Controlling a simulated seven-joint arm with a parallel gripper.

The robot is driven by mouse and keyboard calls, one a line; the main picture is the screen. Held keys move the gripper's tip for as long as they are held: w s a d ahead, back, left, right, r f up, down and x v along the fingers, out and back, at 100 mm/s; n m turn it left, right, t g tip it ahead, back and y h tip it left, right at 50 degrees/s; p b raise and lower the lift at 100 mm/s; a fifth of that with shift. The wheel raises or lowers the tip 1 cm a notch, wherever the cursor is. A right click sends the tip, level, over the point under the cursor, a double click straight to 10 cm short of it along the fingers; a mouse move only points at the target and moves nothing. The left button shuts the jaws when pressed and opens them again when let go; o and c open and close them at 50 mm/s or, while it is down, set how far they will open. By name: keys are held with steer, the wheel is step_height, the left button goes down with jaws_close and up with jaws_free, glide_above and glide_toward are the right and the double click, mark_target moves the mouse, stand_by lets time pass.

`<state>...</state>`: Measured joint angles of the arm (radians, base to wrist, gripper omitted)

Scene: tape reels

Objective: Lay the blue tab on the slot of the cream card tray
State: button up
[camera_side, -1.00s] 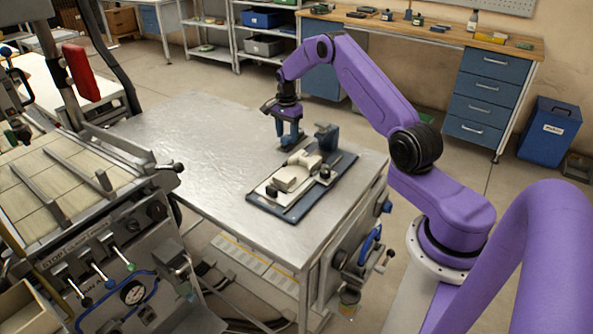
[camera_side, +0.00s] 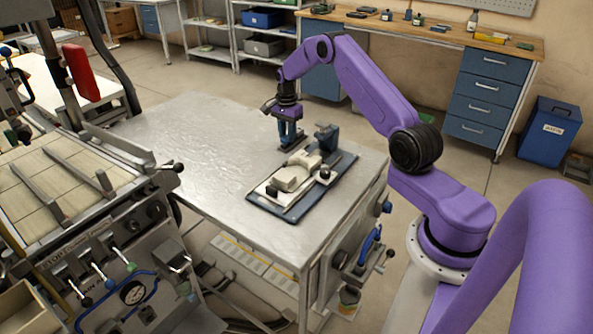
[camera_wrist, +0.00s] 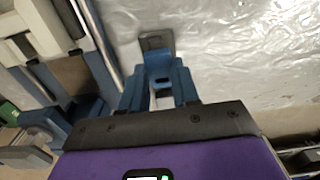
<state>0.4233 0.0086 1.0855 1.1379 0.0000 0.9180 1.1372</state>
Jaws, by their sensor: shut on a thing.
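My gripper (camera_side: 290,142) is low over the metal table, behind and left of the fixture board. In the wrist view its blue fingers (camera_wrist: 158,84) are shut on a small blue piece, which I take to be the blue tab (camera_wrist: 158,64). A dark grey square patch (camera_wrist: 156,42) lies at the tab's far end; I cannot tell if it is a pad or a shadow. The cream card tray (camera_side: 287,180) sits on the dark blue board (camera_side: 294,213). Part of it shows at upper left in the wrist view (camera_wrist: 45,32). Its slot is unclear.
A blue-grey upright block (camera_side: 326,137) stands at the board's back edge, just right of my gripper. A small dark knob (camera_side: 325,172) is on the board's right side. The left of the metal table (camera_side: 205,145) is clear. A machine (camera_side: 120,240) stands at front left.

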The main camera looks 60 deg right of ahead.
mark_target(287, 137)
steer(key=shift+r, duration=2.95)
